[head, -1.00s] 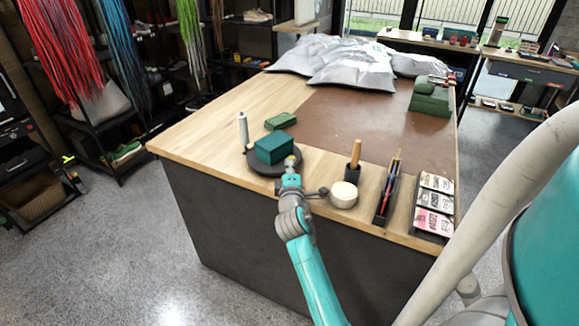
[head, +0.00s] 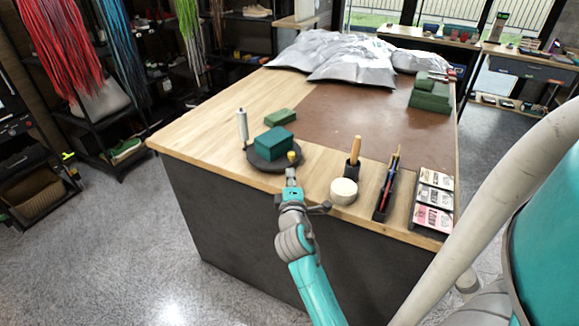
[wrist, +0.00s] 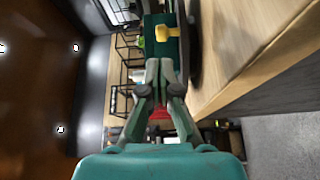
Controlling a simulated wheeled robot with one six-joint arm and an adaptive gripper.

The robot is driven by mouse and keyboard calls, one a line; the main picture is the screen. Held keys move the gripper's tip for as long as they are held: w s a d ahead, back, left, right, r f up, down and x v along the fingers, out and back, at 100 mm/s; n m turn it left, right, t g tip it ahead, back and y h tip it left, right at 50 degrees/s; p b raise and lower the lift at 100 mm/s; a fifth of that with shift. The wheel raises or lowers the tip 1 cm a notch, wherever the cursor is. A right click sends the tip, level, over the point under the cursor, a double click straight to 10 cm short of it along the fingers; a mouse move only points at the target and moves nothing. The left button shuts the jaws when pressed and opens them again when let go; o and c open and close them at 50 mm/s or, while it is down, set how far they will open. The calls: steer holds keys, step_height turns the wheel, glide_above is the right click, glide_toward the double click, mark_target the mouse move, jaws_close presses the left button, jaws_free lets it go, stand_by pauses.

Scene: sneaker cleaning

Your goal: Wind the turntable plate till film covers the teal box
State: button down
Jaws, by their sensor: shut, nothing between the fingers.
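The teal box (head: 273,142) sits on the dark round turntable plate (head: 259,164) near the table's front edge. A yellow knob (head: 292,156) stands at the plate's front right. A pale upright cylinder (head: 242,126), perhaps the film roll, stands behind left of the plate. I cannot make out film on the box. My gripper (head: 291,171) is shut and empty just in front of the knob; I cannot tell whether they touch. In the wrist view, the knob (wrist: 163,34) and box (wrist: 161,20) lie straight beyond my closed fingertips (wrist: 160,66), with the plate's edge (wrist: 194,45) beside them.
A green block (head: 280,116) lies behind the plate. To the right are a round white pot (head: 344,191), a wooden-handled tool (head: 355,152), a black pen tray (head: 385,196) and a card tray (head: 434,204). The left tabletop is clear.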

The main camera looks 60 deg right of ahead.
mark_target(292, 156)
steer(key=v, duration=0.5)
steer(key=w+a+r+m+g, duration=0.1)
steer(key=w+a+m+g, duration=0.15)
steer(key=w+a, duration=0.2)
steer(key=shift+n+g+h, duration=0.25)
steer(key=shift+g+h, duration=0.2)
steer(key=shift+h, duration=0.05)
steer(key=x, duration=1.1)
steer(key=shift+w+r, duration=0.15)
steer(key=shift+w, duration=0.1)
steer(key=shift+s+d, duration=0.25)
steer(key=shift+d, duration=0.3)
steer(key=shift+s+d, duration=0.3)
steer(key=shift+d, duration=0.2)
steer(key=shift+s+d, duration=0.2)
steer(key=shift+d, duration=0.4)
steer(key=shift+s+d, duration=0.35)
steer(key=shift+d, duration=0.15)
steer(key=shift+s+d, duration=0.25)
steer(key=shift+d, duration=0.2)
steer(key=shift+s+d, duration=0.15)
steer(key=shift+d, duration=0.6)
steer(key=shift+s+d, duration=0.2)
steer(key=shift+d, duration=0.5)
steer(key=shift+d, duration=0.15)
